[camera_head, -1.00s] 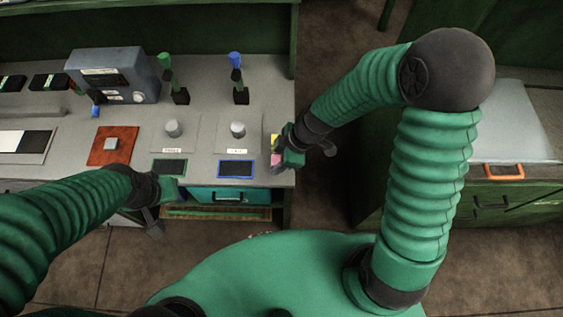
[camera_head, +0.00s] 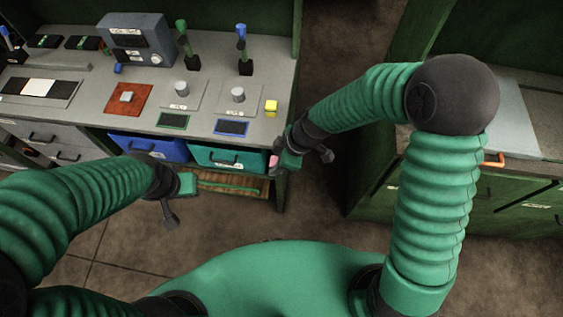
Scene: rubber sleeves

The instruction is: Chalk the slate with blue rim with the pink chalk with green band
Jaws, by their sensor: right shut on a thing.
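The slate with blue rim (camera_head: 231,128) lies flat near the front edge of the grey desk. A second slate with a green rim (camera_head: 173,121) lies to its left. My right gripper (camera_head: 279,157) is at the desk's front right corner, shut on a small pink piece (camera_head: 273,163), which appears to be the pink chalk. The gripper mostly covers it, and I cannot make out a green band. It is to the right of the blue-rimmed slate and apart from it. My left gripper (camera_head: 187,184) is in front of the desk, away from both slates; its jaw opening is unclear.
A yellow block (camera_head: 271,106) stands near the desk's right edge. Grey knobs (camera_head: 238,94), a red pad (camera_head: 128,99), a grey box (camera_head: 139,40) and upright levers (camera_head: 245,65) stand behind the slates.

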